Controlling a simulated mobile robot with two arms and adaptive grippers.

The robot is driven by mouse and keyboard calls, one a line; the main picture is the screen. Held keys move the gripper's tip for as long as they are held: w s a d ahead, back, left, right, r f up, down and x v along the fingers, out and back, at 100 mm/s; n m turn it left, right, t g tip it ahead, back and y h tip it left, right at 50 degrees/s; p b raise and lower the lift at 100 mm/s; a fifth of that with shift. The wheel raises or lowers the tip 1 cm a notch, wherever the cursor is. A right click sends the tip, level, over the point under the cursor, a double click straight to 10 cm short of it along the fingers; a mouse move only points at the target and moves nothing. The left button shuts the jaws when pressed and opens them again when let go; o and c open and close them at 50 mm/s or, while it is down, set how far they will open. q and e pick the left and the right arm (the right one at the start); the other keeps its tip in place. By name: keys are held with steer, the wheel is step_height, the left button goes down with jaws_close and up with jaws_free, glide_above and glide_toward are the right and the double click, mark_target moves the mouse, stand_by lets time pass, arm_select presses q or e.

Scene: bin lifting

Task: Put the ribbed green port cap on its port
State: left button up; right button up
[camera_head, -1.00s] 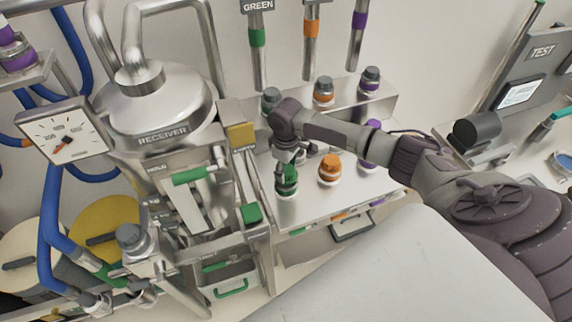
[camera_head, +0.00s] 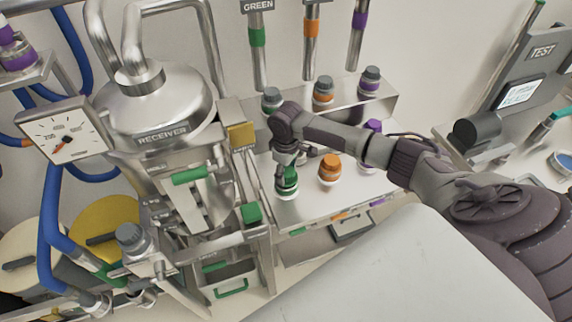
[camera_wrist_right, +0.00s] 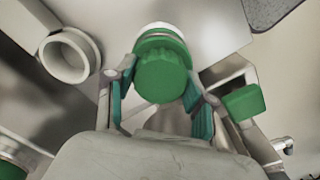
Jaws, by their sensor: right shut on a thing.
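The ribbed green port cap (camera_head: 289,178) is at the left end of the front row on the metal bench. A white ring (camera_head: 287,193) shows just under it; I cannot tell whether the cap is fully seated on the port. My right gripper (camera_head: 289,162) comes down over the cap from above and is shut on it. In the right wrist view the green cap (camera_wrist_right: 163,76) lies between the teal-padded fingers of the right gripper (camera_wrist_right: 161,98), with a white ring behind it. My left gripper is not in view.
An orange cap (camera_head: 330,166) stands just right of the green one, with a purple cap (camera_head: 374,127) beyond. Several grey-topped ports line the back ledge (camera_head: 350,108). The receiver vessel (camera_head: 155,110) and its frame stand close on the left. An open white ring (camera_wrist_right: 68,55) shows in the wrist view.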

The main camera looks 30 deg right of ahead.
steer(key=shift+f, duration=0.55)
stand_by(0.6)
steer(key=o, duration=1.5)
steer(key=shift+c, duration=0.2)
steer(key=shift+r, duration=0.2)
step_height(320, 180, up, 12)
steer(key=shift+f, duration=0.2)
steer(key=shift+s+f, duration=0.1)
